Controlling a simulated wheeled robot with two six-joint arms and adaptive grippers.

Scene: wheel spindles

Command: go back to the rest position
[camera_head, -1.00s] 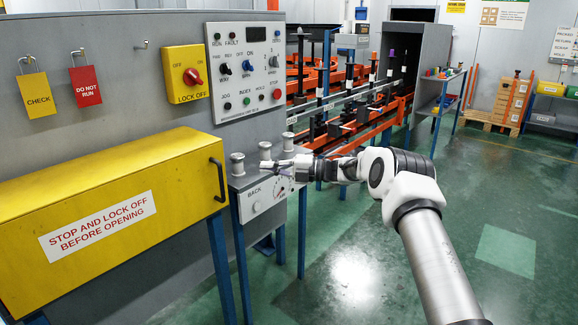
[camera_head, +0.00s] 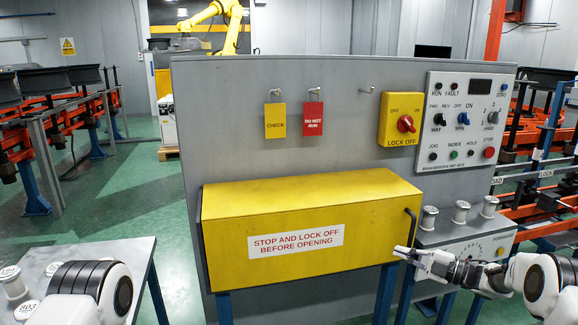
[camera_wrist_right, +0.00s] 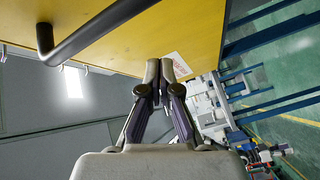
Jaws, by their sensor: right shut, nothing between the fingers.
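My right gripper (camera_head: 402,252) is at the lower right of the head view, in front of the lower right end of the yellow box (camera_head: 310,200), just below its black handle (camera_head: 409,228). Its fingers are together with nothing between them. In the right wrist view the closed fingertips (camera_wrist_right: 159,70) show against the yellow box face (camera_wrist_right: 135,50), with the black handle (camera_wrist_right: 85,35) at upper left, apart from the fingers. One of my white arm links is at the lower left of the head view; my left gripper does not show.
Three metal spools, one of them the middle spool (camera_head: 460,212), stand on the grey ledge right of the box. A grey table (camera_head: 85,248) with spools stands at left. The control panel (camera_head: 470,120) and yellow lock-off switch (camera_head: 403,119) are above. Green floor lies open between table and box.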

